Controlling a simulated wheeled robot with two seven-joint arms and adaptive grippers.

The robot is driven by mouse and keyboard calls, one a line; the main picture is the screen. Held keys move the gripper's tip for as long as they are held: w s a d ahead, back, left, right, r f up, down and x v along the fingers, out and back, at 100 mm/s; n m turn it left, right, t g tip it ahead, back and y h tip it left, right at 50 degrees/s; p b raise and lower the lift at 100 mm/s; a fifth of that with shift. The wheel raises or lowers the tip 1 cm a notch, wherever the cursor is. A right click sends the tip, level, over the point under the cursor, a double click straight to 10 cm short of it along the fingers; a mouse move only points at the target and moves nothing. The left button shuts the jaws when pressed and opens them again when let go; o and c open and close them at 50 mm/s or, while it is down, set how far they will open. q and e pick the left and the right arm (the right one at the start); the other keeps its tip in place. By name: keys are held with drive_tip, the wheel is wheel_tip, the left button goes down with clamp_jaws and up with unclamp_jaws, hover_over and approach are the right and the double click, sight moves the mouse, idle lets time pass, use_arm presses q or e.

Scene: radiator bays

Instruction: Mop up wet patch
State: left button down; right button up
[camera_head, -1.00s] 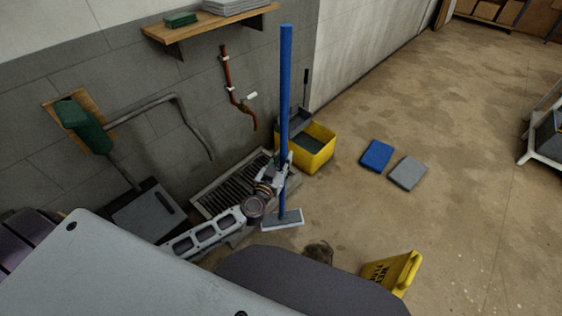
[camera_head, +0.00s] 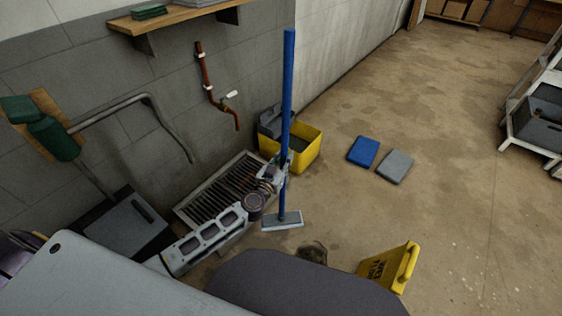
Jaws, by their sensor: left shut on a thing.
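A mop with a long blue handle (camera_head: 288,85) stands nearly upright in the camera_head view. Its flat grey-white head (camera_head: 282,221) is at the floor; I cannot tell whether it touches. My left gripper (camera_head: 284,170) is shut on the handle's lower part. A yellow wet floor sign (camera_head: 390,268) stands right of the patch. A yellow mop bucket (camera_head: 304,153) with a grey wringer stands behind the gripper.
A floor grate (camera_head: 220,188) lies along the wall beside my left arm. A blue pad (camera_head: 364,151) and a grey pad (camera_head: 395,166) lie on the floor. A white rack (camera_head: 535,130) stands at right. Floor beyond the pads is open.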

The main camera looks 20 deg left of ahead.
use_arm(q)
drive_tip(key=w+d+f+m+g+h+b, duration=0.1)
drive_tip(key=w+d+f+m+h+b, duration=0.15)
drive_tip(key=w+d+f+b, duration=0.45)
drive_tip(key=w+d+f+m+g+h+b, duration=0.1)
drive_tip(key=w+d+f+m+h+b, duration=0.25)
drive_tip(key=f+b, duration=0.5)
drive_tip(key=w+d+f+m+g+h+b, duration=0.1)
drive_tip(key=d+f+g+h+b, duration=0.3)
drive_tip(key=d+b, duration=0.6)
drive_tip(key=shift+d+f+m+g+h, duration=0.4)
drive_tip(key=shift+d+f+m+h, duration=0.65)
drive_tip(key=shift+d, duration=1.5)
use_arm(e)
drive_tip(key=w+a+r+t+y, duration=0.3)
drive_tip(key=w+a+r+t, duration=0.1)
drive_tip(key=w+a, duration=0.4)
drive_tip(key=shift+a+r+y, duration=0.15)
drive_tip(key=shift+a+y, duration=0.25)
drive_tip(key=shift+a, duration=0.1)
use_arm(q)
drive_tip(key=shift+f, duration=0.25)
use_arm(e)
drive_tip(key=shift+w, duration=0.1)
use_arm(q)
drive_tip(key=shift+f+n, duration=0.2)
drive_tip(key=shift+n, duration=0.05)
